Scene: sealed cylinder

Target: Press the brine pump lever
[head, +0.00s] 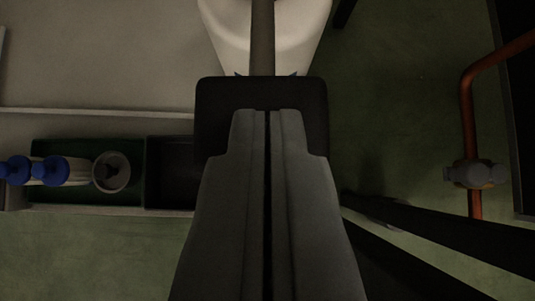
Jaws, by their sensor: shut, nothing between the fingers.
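My gripper (268,115) reaches up from the bottom of the picture with its two grey fingers side by side and shut, nothing between them. The fingertips overlap a dark, rounded rectangular pad (315,100), which looks like the end of the brine pump lever. I cannot tell whether they touch it. A narrow grey-brown bar (262,40) runs from the pad to the top edge, over a white rounded vessel (222,28). The fingers hide the pad's lower middle.
At right are a copper pipe (467,110) with a grey fitting (476,174) and dark slanting bars (440,228). Green floor (410,90) shows between.

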